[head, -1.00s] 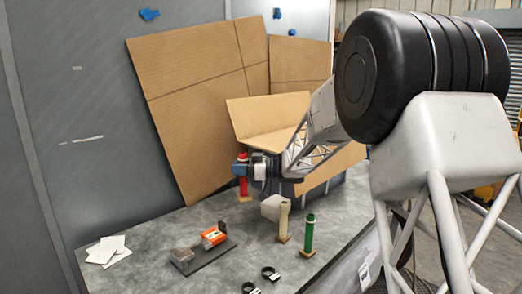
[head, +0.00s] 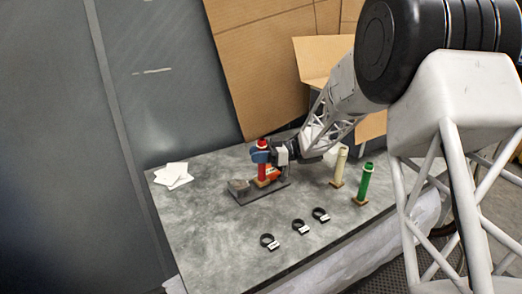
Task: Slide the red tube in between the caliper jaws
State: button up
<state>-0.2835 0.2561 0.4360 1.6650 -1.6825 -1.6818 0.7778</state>
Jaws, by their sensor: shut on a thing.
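My gripper (head: 268,156) is shut on the red tube (head: 262,172), gripping it near its top. The tube is upright, and its red top shows above my gripper. The caliper is a dark base (head: 247,197) with a grey block (head: 238,186) at its left and an orange part (head: 274,173) at its right. The tube's lower end shows over the caliper, between the grey block and the orange part as seen here. The jaws are too small and partly hidden to make out. I cannot tell whether the tube touches them.
A cream tube (head: 340,166) and a green tube (head: 363,182) stand on small bases to the right. Several black rings, one of them at the front (head: 269,242), lie near the table's front. White papers (head: 173,176) lie at the left. The table's left middle is clear.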

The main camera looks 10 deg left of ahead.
aim_at(258, 179)
dwell(0.4)
jog(key=shift+f, duration=3.25)
jog(key=w+a, duration=0.4)
jog(key=shift+a, duration=0.15)
dwell(2.4)
jog(key=shift+w, duration=0.1)
jog(key=o, duration=1.1)
jog(key=shift+f, duration=0.1)
jog(key=shift+v, duration=3.9)
